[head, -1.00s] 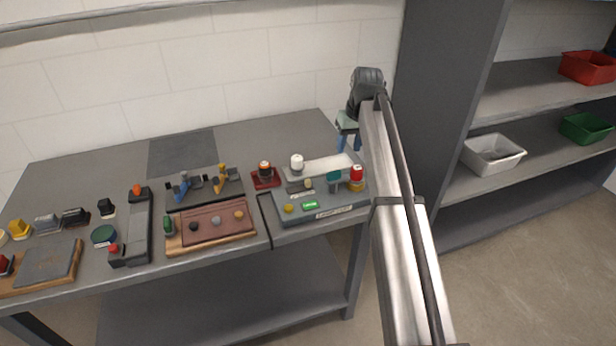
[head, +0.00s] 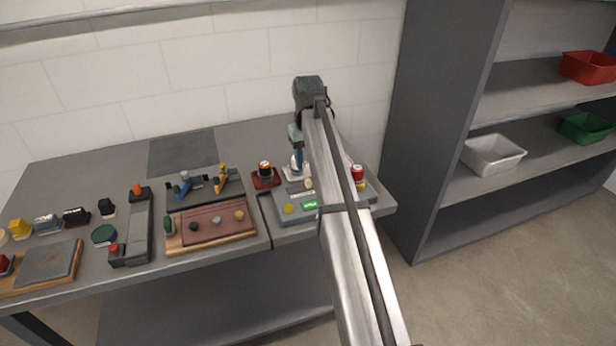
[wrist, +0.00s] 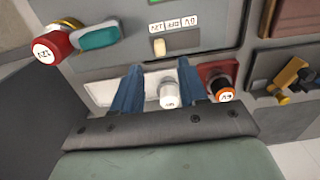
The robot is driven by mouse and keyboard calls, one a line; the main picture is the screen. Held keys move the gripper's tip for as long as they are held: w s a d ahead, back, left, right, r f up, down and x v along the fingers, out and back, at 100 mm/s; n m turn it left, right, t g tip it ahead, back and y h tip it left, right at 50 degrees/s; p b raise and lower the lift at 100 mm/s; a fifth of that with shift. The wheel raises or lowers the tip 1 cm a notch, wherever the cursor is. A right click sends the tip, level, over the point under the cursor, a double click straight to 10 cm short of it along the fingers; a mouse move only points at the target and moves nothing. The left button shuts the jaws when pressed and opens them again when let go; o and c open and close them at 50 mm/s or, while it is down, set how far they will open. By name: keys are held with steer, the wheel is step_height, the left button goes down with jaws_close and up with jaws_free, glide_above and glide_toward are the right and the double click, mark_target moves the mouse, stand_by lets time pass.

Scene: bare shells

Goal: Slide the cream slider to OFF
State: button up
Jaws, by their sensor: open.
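The cream slider (wrist: 158,46) is a small upright block on the grey control panel (wrist: 215,40) in the wrist view. It stands near the left end of a small white label (wrist: 178,22), whose middle word looks like OFF. In the head view the cream slider (head: 308,183) is a small pale knob close beside my arm. My gripper (wrist: 158,67) is open, with its two blue fingers apart and the slider just beyond their tips, not between them. In the head view my gripper (head: 298,165) is over the back of the panel, partly hidden by the arm.
A white knob (wrist: 168,92) on a pale plate is close by the right finger. A red and black knob (wrist: 222,88) is to its right. A teal handle (wrist: 97,37) and a red knob (wrist: 52,46) are at the left. A green display (head: 310,205) is lower on the panel.

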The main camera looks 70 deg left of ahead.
mark_target(308, 180)
step_height(308, 180, down, 7)
steer(key=shift+r, duration=0.15)
steer(key=shift+c, duration=0.3)
jaws_close()
stand_by(0.3)
